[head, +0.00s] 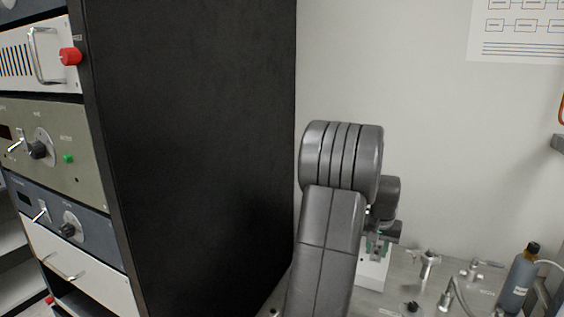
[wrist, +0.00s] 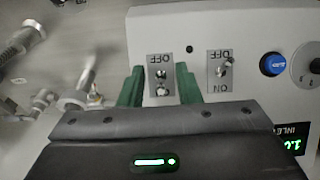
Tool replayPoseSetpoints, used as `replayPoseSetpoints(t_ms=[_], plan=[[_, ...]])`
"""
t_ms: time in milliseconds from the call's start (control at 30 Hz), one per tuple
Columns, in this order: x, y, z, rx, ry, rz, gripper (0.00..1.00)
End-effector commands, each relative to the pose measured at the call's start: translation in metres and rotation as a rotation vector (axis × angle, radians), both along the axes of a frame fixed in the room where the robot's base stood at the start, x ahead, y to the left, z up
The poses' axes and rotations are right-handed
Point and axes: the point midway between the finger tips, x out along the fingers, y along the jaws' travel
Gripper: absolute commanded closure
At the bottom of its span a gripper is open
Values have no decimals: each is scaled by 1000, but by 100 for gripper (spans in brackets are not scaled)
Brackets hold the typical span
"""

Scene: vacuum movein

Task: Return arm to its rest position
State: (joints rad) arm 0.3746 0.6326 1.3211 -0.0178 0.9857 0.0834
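My gripper (wrist: 159,78) shows in the wrist view with its two green fingers apart and nothing held between them. Beyond the fingertips is a light grey instrument box. A toggle switch (wrist: 162,89) on a plate marked OFF appears in the gap between the fingers; I cannot tell whether they touch it. In the head view my arm is raised in front of the wall and bends down over the bench. It hides most of the gripper, with only a little green (head: 377,247) showing above a white box (head: 372,274).
A second toggle switch (wrist: 226,66), a blue button (wrist: 273,64) and a green display (wrist: 289,143) are on the box. Metal fittings (head: 428,264) and a dark bottle (head: 518,280) stand on the bench at right. A tall black rack (head: 200,140) stands close at left.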

Motion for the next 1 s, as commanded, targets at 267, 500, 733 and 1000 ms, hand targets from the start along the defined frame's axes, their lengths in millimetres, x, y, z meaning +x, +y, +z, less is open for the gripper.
replayPoseSetpoints(t_ms=[267,500,733,1000], plan=[[-4,2,-8,-44,-90,0,70],[-6,3,-10,-80,-167,0,70],[-20,10,35,-85,-177,0,70],[-35,17,73,-84,-174,0,70]])
